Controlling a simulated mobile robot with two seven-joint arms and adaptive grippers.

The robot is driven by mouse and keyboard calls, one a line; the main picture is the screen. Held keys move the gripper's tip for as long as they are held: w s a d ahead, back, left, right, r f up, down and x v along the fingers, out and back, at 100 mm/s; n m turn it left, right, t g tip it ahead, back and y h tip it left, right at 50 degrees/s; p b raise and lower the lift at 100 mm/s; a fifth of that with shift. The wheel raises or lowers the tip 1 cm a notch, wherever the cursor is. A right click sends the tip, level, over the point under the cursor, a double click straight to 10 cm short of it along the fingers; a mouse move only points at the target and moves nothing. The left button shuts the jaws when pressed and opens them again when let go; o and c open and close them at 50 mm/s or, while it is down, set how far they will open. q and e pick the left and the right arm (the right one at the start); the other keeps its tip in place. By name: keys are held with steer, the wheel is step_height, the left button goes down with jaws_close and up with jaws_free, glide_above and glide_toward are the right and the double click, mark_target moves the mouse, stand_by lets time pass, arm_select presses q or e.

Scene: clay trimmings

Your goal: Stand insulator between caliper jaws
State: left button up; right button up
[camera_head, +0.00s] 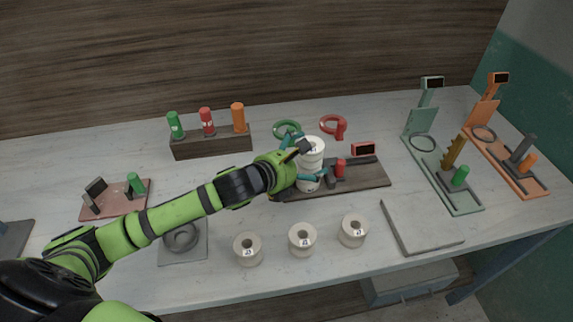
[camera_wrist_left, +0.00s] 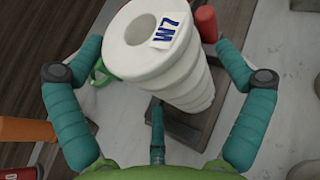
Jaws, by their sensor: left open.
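The white ribbed insulator (camera_head: 314,158) stands upright on or at the left part of the dark caliper base (camera_head: 372,180), which carries a red knob (camera_head: 340,168) and a red display (camera_head: 363,149). My left gripper (camera_head: 305,163) reaches in from the left, its teal fingers around the insulator. In the left wrist view the insulator (camera_wrist_left: 175,75), with a blue "W7" label and a hole in its top, lies between the open fingers (camera_wrist_left: 160,50), with gaps visible on both sides. The insulator and fingers partly hide the caliper jaws, so their contact cannot be told. My right gripper is not in view.
Several short white spools (camera_head: 248,250) stand in front. A grey slab (camera_head: 420,226) lies front right. Green (camera_head: 440,170) and orange (camera_head: 505,160) gauge stands are at the right. A rack (camera_head: 212,143) with three coloured cylinders stands behind. A pink fixture (camera_head: 115,200) is at left.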

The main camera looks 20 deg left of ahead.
arm_select(q)
steer(key=b+v, duration=0.1)
steer(key=v, duration=1)
